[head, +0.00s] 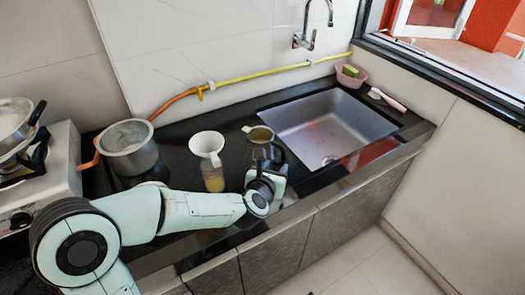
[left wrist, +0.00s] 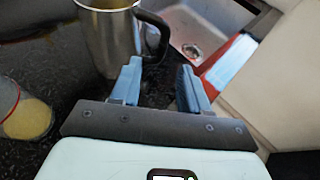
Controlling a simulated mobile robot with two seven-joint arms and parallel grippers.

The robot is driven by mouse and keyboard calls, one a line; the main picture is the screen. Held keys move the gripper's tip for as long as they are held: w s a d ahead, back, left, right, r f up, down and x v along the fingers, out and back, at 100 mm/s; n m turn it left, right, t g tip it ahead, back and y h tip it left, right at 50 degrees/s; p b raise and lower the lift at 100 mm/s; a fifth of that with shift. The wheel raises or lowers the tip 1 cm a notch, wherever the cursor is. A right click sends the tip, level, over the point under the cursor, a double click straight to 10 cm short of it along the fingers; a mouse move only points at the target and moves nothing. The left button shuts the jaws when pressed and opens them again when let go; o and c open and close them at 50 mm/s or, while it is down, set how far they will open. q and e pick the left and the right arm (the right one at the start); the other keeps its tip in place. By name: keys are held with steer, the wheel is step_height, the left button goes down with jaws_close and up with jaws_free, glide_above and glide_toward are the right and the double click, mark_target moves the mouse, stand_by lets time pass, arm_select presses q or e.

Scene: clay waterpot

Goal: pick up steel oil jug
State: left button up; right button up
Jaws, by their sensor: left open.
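The steel oil jug (head: 260,135) stands on the dark counter just left of the sink, with yellowish contents at its top in the head view. In the left wrist view the jug (left wrist: 108,42) is at the upper left, its top cut off by the frame. Its dark handle (left wrist: 162,32) points right, beyond the fingertips. My left gripper (head: 274,158) is at the jug's near side, partly covering it in the head view. In the wrist view the gripper (left wrist: 160,72) is open, with nothing held between its blue fingers. My right gripper is out of view.
A glass jar (head: 214,180) with yellow contents and a white funnel-like cup (head: 206,144) stand left of the jug. A metal pot (head: 128,148) is farther left beside the stove (head: 62,165). The sink (head: 325,130) lies to the right, with a pink bowl (head: 351,78) behind.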

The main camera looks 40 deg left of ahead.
mark_target(283, 158)
arm_select(q)
steer(key=b+x, duration=0.2)
steer(key=x, duration=0.7)
steer(key=shift+w+f, duration=0.2)
steer(key=shift+w, duration=0.1)
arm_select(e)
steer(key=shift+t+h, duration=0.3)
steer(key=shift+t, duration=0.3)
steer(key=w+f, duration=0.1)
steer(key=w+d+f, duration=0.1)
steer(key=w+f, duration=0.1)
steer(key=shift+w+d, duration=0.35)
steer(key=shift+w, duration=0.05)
arm_select(q)
steer(key=shift+c, duration=0.3)
steer(key=shift+r, duration=0.1)
jaws_close()
